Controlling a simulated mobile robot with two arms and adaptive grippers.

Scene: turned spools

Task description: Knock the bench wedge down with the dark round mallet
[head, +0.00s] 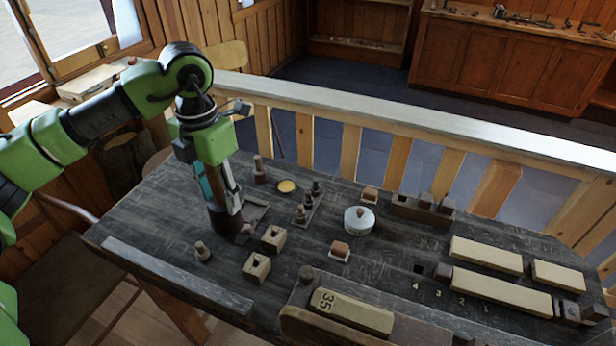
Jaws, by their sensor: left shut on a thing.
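My left gripper (228,208) reaches down over the left part of the dark workbench (330,235). It is shut on a dark brown round piece, which looks like the mallet (222,224), its lower end at or just above the bench top. The gripper hides much of it. My right gripper is out of view.
A board marked 35 (350,311) lies at the front. A railing (420,127) runs behind.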

